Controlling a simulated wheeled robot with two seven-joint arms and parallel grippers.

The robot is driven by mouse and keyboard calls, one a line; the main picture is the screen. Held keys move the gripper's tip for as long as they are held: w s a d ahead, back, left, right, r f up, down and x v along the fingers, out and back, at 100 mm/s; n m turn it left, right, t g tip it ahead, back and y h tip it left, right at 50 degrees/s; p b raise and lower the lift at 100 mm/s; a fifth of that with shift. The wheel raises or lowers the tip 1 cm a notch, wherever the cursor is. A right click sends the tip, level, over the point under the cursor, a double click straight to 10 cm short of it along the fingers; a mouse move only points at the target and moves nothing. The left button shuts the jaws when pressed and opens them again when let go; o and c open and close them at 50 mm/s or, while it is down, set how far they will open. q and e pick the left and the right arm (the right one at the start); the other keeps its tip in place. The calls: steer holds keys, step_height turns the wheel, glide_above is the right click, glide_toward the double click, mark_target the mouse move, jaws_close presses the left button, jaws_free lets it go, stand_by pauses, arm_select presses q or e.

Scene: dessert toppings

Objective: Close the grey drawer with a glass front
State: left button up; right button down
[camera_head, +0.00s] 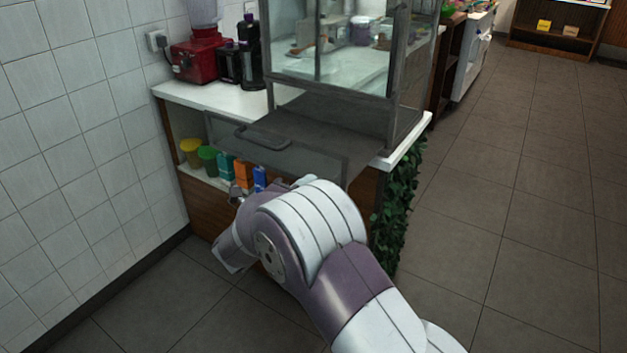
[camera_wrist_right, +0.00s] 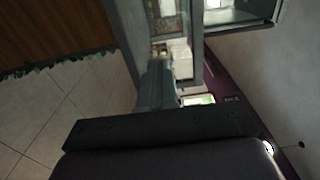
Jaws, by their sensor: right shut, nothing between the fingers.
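The grey drawer (camera_head: 305,161) is pulled out below the glass cabinet (camera_head: 335,60) and sticks out over the counter's front edge. Its front has a glassy panel and a dark grey handle (camera_head: 262,138). My right arm reaches across the foreground of the head view, below the drawer. My right gripper (camera_head: 237,195) shows only in small part, low in front of the counter and below the drawer front, apart from the handle. It is shut and empty; its grey fingers also show in the right wrist view (camera_wrist_right: 157,82). My left gripper is out of view.
The white counter (camera_head: 185,93) holds a red machine (camera_head: 195,60) and dark bottles. Coloured cartons and cups (camera_head: 208,156) stand on the shelf under the drawer. Leaves (camera_head: 398,205) cover the counter's right side. A tiled wall bounds the left; the floor (camera_head: 530,210) at right is clear.

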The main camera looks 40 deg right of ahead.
steer(key=shift+x, duration=1.45)
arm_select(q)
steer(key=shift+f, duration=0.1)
arm_select(e)
steer(key=b, duration=0.3)
glide_toward(364, 145)
steer(key=r, duration=0.2)
steer(key=a+r, duration=0.1)
steer(key=shift+s+r, duration=0.25)
steer(key=shift+s, duration=0.05)
steer(key=x, duration=1.1)
steer(key=shift+w+d+r, duration=0.1)
steer(key=shift+r, duration=0.05)
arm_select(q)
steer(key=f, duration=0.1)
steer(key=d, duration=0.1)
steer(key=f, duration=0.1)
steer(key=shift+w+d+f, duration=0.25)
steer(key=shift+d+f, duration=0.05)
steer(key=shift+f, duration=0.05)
arm_select(e)
steer(key=shift+r, duration=0.35)
